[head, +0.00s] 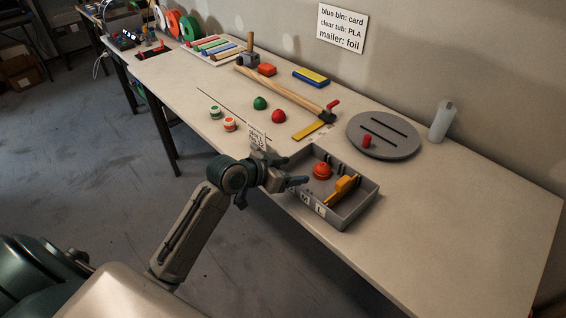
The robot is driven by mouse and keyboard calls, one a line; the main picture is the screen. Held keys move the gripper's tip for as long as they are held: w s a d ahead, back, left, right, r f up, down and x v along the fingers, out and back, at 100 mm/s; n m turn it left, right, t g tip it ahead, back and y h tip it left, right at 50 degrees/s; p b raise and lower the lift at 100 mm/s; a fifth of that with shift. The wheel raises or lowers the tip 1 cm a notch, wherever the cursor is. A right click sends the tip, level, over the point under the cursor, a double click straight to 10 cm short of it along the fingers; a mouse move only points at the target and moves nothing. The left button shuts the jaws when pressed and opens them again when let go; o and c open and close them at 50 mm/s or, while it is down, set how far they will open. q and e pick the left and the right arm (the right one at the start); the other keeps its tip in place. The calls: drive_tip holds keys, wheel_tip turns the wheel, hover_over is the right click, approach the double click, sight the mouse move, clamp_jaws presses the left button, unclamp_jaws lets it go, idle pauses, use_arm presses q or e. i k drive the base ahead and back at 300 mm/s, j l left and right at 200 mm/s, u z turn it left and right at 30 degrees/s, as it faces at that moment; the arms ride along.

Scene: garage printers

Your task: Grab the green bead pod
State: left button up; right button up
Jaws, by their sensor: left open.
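A small round green pod (260,103), which looks like the green bead pod, sits on the workbench near its middle. A similar red pod (278,116) sits just to its right and nearer me. My left gripper (288,169) is open with nothing visible between its fingers. It is at the left side of the grey tray, nearer me than the green pod and clearly apart from it. My right gripper is not in view.
The grey tray (359,204) holds an orange-red round thing (321,171) and a yellow-orange tool (342,190). Two small lidded jars (215,112) stand left of the pods. A long wooden-handled tool (285,92) lies behind. A grey disc (384,136) lies right. The right bench end is clear.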

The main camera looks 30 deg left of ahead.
sight(215, 111)
drive_tip(key=u, duration=1.3)
